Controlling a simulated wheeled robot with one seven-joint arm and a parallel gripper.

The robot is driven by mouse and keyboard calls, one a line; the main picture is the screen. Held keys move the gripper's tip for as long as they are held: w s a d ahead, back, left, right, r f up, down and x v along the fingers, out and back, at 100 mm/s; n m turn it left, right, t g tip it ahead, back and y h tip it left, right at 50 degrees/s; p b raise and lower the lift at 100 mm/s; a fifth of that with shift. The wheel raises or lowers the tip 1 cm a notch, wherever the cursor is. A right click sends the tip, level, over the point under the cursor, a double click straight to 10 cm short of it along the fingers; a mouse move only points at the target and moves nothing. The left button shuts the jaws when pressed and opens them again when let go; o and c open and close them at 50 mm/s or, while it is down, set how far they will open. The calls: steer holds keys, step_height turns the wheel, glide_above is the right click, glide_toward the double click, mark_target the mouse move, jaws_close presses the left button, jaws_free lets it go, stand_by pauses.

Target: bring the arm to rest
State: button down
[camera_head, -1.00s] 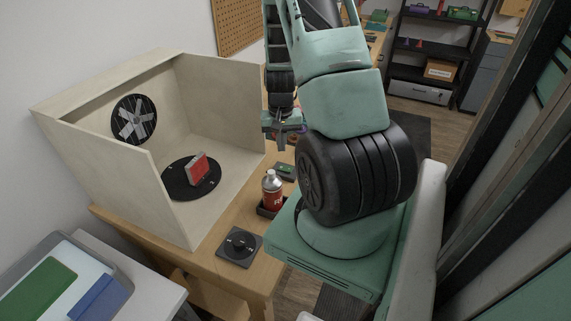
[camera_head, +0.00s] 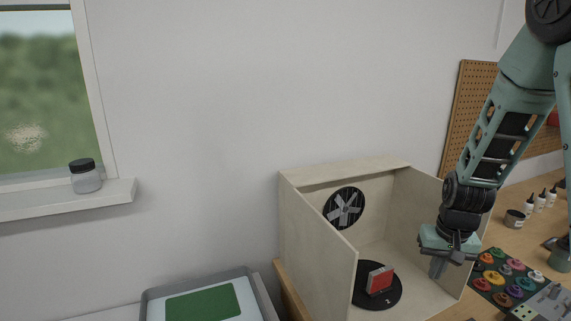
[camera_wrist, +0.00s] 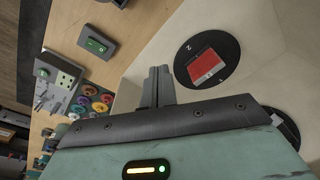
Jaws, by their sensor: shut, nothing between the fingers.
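My gripper (camera_head: 437,268) is at the right of the head view, pointing down, at the right side of the open wooden booth (camera_head: 325,235). Its fingers are shut with nothing between them; in the wrist view the closed fingers (camera_wrist: 158,86) stand together in the middle. A red block with a pale edge (camera_head: 380,279) sits on the black turntable (camera_head: 362,298) in the booth, left of my gripper and apart from it. The wrist view also shows the red block (camera_wrist: 205,66) on its black disc (camera_wrist: 229,48).
A fan (camera_head: 344,208) is set in the booth's back wall. Right of my gripper lies a board with several coloured rings (camera_head: 505,276). Small bottles and a dark jar (camera_head: 514,219) stand behind it. A lidded jar (camera_head: 85,177) is on the window sill at left.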

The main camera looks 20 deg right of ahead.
steer(key=s+a+r+n+t, duration=0.1)
steer(key=a+r+n, duration=0.25)
steer(key=a, duration=0.45)
steer(key=s+a+r+n, duration=0.1)
steer(key=a+r+n, duration=0.25)
steer(key=a, duration=0.35)
steer(key=s+a+f+n+g+b, duration=0.1)
steer(key=s+a+f+n+b, duration=0.1)
steer(key=s+a, duration=0.4)
steer(key=s+a+f+n+g+y+b, duration=0.1)
steer(key=s+a+n+b, duration=0.4)
steer(key=a, duration=0.8)
steer(key=s+f, duration=0.1)
steer(key=s, duration=0.1)
steer(key=shift+s+f+b, duration=0.3)
